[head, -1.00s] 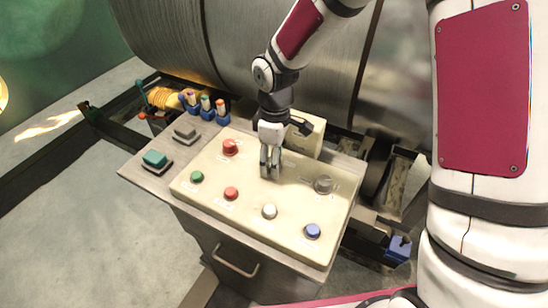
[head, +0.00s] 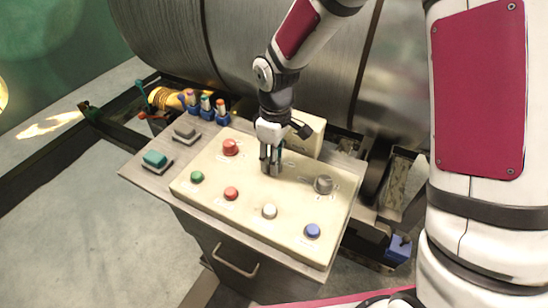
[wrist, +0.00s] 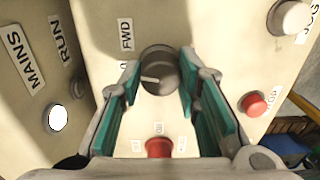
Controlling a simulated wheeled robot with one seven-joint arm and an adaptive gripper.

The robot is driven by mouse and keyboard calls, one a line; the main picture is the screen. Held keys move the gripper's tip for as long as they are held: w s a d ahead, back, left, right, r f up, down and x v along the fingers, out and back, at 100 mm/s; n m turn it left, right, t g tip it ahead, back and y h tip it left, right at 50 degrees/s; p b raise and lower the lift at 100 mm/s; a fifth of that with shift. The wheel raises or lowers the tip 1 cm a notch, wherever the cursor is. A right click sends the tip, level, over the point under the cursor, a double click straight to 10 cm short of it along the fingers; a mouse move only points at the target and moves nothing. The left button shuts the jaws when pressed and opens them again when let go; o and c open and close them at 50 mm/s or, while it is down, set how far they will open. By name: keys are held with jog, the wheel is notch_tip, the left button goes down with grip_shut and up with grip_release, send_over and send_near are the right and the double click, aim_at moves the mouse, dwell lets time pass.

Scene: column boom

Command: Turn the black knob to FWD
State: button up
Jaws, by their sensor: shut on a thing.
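The black knob (wrist: 160,70) is a round dark knob on the cream panel (head: 293,196). Its white pointer line points to the left in the wrist view. The FWD label (wrist: 126,33) is above and left of the knob there, and another label to its left is mostly hidden by a finger. My gripper (head: 270,172) points down at the panel and hides the knob in the head view. In the wrist view my gripper (wrist: 160,85) has its teal-padded fingers on both sides of the knob, shut on it.
A red button (head: 230,147), green button (head: 197,177), second red button (head: 231,193), white button (head: 269,211), blue button (head: 312,230) and grey knob (head: 323,184) surround my gripper. A raised cream box (head: 308,134) stands close behind. A large metal drum (head: 200,40) is beyond.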

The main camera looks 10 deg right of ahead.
jog(key=m, duration=0.6)
jog(key=shift+m, duration=0.4)
dwell(0.4)
jog(key=o, duration=1.2)
jog(key=shift+d+r, duration=0.15)
jog(key=shift+r, duration=2.85)
jog(key=shift+d+r, duration=0.1)
jog(key=shift+r, duration=2.9)
